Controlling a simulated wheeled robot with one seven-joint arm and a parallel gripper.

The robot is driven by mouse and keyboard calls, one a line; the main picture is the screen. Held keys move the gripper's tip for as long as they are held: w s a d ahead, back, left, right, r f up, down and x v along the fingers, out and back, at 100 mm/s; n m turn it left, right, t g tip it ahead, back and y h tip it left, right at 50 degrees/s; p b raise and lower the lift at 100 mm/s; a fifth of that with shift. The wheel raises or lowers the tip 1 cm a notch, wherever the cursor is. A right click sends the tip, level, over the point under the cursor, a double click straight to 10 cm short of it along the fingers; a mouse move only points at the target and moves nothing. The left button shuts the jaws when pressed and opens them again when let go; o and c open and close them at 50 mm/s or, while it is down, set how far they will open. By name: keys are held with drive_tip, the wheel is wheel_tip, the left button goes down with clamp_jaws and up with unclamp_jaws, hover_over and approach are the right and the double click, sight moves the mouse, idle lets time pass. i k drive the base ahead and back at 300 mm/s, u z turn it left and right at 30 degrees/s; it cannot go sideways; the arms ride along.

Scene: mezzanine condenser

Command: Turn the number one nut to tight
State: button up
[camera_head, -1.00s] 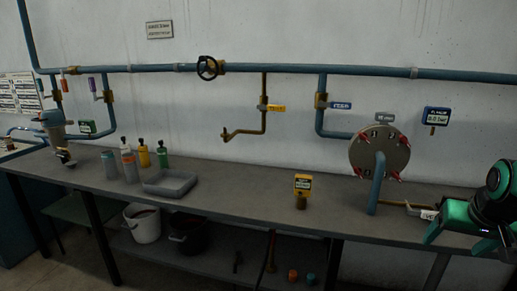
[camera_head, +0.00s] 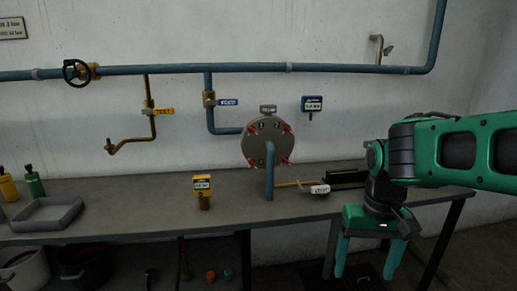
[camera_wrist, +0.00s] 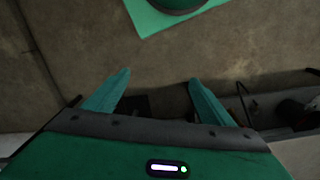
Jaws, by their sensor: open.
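The round grey metal cover (camera_head: 255,147) stands at the middle of the bench in the head view, with several nuts and red pointers around its rim. My gripper (camera_head: 363,262) hangs to the right of the cover and lower, by the bench's front edge, pointing down. It is open and empty. In the wrist view, my gripper (camera_wrist: 160,78) has its two fingers apart with nothing between them.
A grey tray (camera_head: 45,214) is at the left. Blue pipework (camera_head: 180,71) runs along the wall above. Bench between meter and tray is clear.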

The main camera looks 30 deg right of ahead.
sight(251, 128)
drive_tip(key=z, duration=1.4)
drive_tip(key=k, duration=0.85)
drive_tip(key=u, duration=0.9)
drive_tip(key=i, duration=1)
drive_tip(key=z, duration=0.05)
